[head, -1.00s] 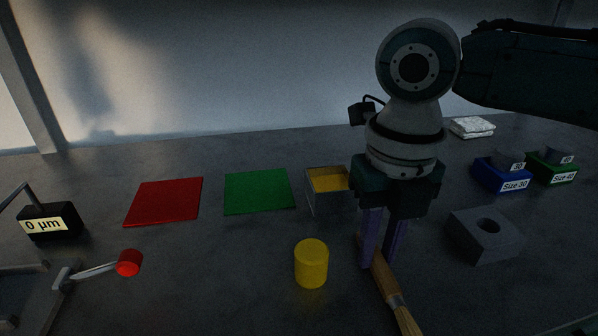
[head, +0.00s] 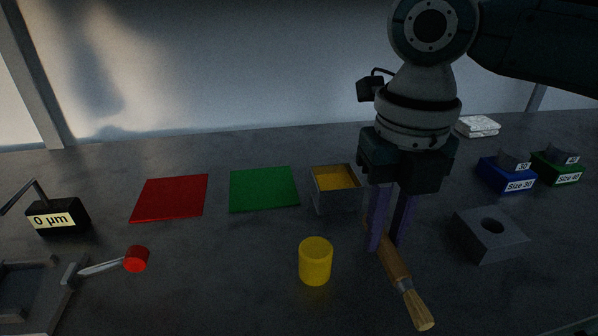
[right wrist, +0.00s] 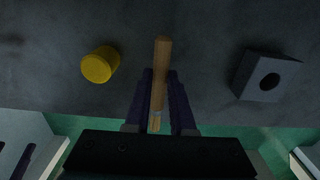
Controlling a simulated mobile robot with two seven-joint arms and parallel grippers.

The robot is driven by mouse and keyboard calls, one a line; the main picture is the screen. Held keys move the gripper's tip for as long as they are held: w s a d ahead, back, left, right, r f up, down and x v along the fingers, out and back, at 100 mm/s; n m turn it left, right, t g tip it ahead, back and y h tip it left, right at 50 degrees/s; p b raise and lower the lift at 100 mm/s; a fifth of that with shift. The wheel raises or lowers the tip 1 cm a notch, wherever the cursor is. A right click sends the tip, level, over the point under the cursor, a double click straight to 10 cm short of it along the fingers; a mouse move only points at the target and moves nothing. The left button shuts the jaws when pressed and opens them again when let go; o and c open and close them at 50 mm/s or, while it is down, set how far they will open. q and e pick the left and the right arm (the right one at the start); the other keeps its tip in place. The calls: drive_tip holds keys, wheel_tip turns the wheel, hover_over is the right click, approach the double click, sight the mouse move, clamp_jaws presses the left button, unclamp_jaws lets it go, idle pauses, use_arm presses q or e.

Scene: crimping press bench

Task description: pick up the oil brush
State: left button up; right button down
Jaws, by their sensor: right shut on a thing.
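The oil brush (head: 396,268) has a wooden handle, a metal band and pale bristles. In the head view its bristle end points toward the front right. My right gripper (head: 389,246) points down with its two purple fingers on either side of the handle, shut on it. In the right wrist view the brush (right wrist: 161,75) runs between the two fingers (right wrist: 160,100). I cannot tell for sure whether the brush is clear of the bench. My left gripper is not in view.
A yellow cylinder (head: 315,261) stands left of the brush, and a grey block with a hole (head: 490,234) lies right. Behind is an open box with yellow inside (head: 337,190). Green (head: 263,189) and red (head: 170,198) mats lie left. Blue (head: 505,178) and green (head: 556,168) size bins stand at right.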

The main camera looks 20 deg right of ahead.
sight(384, 238)
wheel_tip(384, 238, up, 17)
drive_tip(key=p, duration=0.2)
drive_tip(key=shift+r, duration=0.1)
drive_tip(key=c, duration=1.3)
unclamp_jaws()
clamp_jaws()
